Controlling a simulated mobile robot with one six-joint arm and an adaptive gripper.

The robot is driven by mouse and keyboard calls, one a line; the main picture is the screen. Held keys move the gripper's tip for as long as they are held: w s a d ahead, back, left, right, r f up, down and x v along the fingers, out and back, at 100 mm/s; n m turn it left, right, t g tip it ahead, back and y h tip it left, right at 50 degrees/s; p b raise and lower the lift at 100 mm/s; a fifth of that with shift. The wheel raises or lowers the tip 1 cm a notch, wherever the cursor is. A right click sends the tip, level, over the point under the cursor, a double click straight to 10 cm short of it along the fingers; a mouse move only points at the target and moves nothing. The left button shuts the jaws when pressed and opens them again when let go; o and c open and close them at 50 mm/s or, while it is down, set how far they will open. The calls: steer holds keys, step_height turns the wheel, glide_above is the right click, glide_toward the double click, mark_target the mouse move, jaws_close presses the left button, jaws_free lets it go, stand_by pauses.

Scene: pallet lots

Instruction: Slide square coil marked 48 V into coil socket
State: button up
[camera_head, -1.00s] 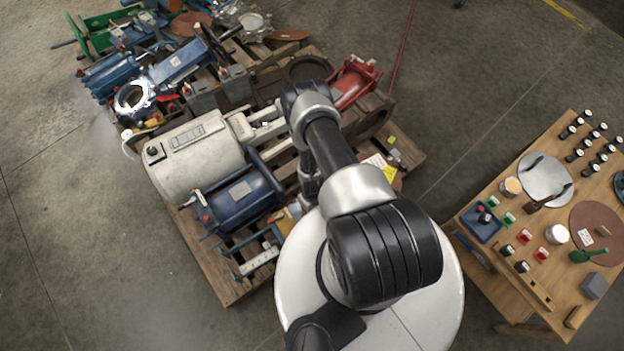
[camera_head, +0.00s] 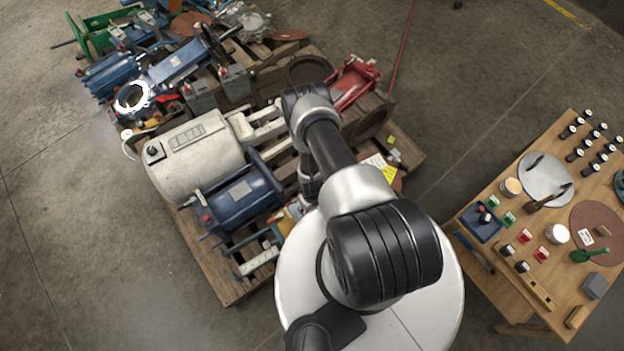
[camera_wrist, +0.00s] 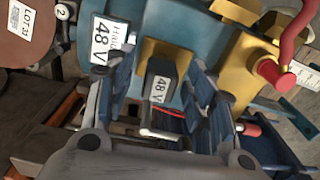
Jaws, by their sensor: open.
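In the wrist view a dark square coil (camera_wrist: 161,88) with a white 48 V label sits between the two fingers of my gripper (camera_wrist: 160,80). The gripper is open, with one finger on each side of the coil. Behind the coil is a gold-coloured block (camera_wrist: 167,56) on a blue body; the socket itself is hidden, and I cannot tell how far the coil is in. A white plate reading 48 V (camera_wrist: 110,43) is on the blue body to the left. In the head view my arm hides the gripper and coil.
Close by in the wrist view are a larger gold block (camera_wrist: 247,66), a red knob (camera_wrist: 272,72) and a brown disc (camera_wrist: 36,32). In the head view the loaded pallet (camera_head: 230,288) is crowded; a wooden table (camera_head: 490,262) with small parts stands at right.

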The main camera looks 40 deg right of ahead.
step_height(320, 180, up, 12)
stand_by(0.5)
stand_by(0.4)
